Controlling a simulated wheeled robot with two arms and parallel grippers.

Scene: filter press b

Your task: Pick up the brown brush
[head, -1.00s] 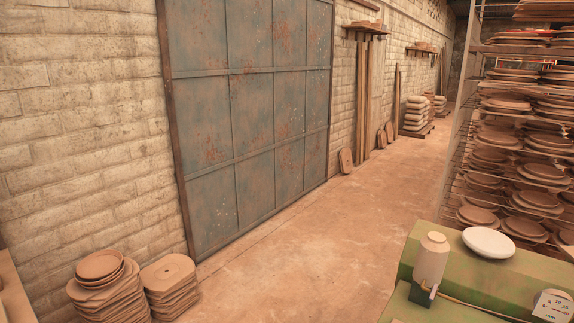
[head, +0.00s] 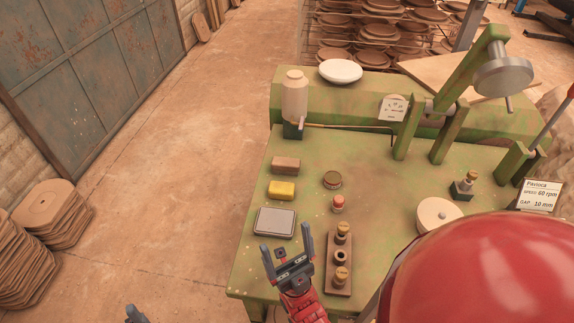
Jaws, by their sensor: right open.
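A small brown block (head: 286,164), which looks like the brush, lies on the green bench at its left side, just behind a yellow sponge-like block (head: 282,190). No bristles can be made out. My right gripper (head: 286,238) is open and empty at the front left of the bench. It is nearer than the brown block and apart from it, with a grey square-topped item between them. Only a tip of my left gripper (head: 135,314) shows at the bottom edge; its jaws cannot be judged.
On the green bench (head: 385,185) are the grey item (head: 275,222), a round brown piece (head: 332,180), a red-topped peg (head: 338,203), a wooden holder (head: 339,265) and a beige bottle (head: 294,95). A press lever (head: 470,70) rises at the right.

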